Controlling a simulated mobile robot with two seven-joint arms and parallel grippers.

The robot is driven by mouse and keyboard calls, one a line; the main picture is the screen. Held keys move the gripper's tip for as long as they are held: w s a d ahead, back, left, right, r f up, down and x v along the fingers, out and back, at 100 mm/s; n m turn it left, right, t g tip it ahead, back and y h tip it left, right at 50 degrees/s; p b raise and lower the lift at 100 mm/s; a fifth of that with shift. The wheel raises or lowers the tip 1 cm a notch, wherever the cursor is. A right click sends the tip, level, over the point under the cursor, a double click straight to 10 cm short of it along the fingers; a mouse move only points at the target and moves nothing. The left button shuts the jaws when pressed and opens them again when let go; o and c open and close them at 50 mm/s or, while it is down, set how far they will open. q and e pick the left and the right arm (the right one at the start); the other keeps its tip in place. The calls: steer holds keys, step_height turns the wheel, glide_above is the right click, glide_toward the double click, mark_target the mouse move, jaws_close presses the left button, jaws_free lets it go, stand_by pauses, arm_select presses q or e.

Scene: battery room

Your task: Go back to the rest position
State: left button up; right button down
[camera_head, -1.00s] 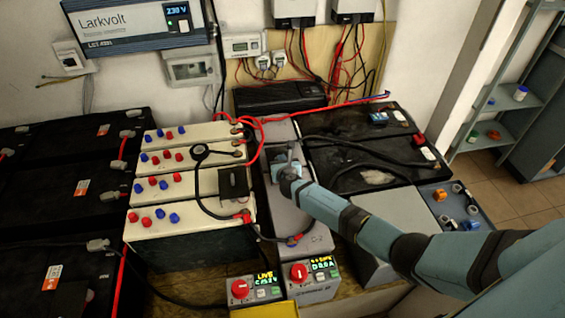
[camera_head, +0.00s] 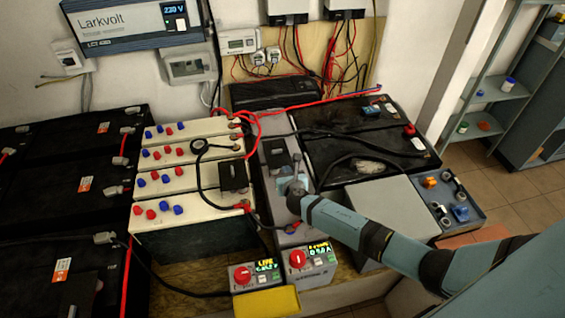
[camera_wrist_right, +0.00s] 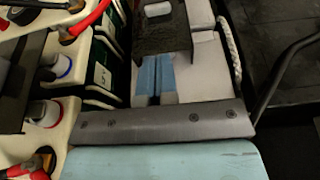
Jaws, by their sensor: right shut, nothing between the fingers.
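My right gripper (camera_head: 293,185) is above the grey battery (camera_head: 270,159) in the middle of the bench, right of the cream batteries. Its arm comes in from the lower right. In the right wrist view, its two blue fingers (camera_wrist_right: 153,80) are together with nothing between them, over a pale surface. A dark block (camera_wrist_right: 165,33) lies just beyond the fingertips. My left gripper is not in view.
Cream batteries (camera_head: 190,204) with red and blue caps stand left of my gripper. Black cables cross around them. Two meters with red knobs (camera_head: 243,274) stand at the front.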

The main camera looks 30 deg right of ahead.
steer(key=shift+v, duration=1.2)
steer(key=s+a+m, duration=0.1)
steer(key=s, duration=0.1)
steer(key=s+a+f+m+g+y+p, duration=0.1)
steer(key=s+m, duration=0.1)
steer(key=s+a+m, duration=0.2)
steer(key=shift+s+f+p, duration=0.15)
steer(key=shift+p, duration=0.25)
steer(key=s+a+r+m+y+p, duration=0.1)
steer(key=s+a+r+m+y, duration=0.1)
steer(key=s+m, duration=0.6)
steer(key=s+a+r+m+g+y+p, duration=0.1)
steer(key=s+a+r+m+p, duration=0.1)
steer(key=s+m, duration=0.6)
steer(key=s+a+r+m+g+y+p, duration=0.1)
steer(key=s+a+r+m, duration=0.3)
steer(key=s+m, duration=0.5)
steer(key=shift+r+y+p, duration=0.6)
steer(key=shift+y, duration=0.2)
steer(key=shift+s+d, duration=0.1)
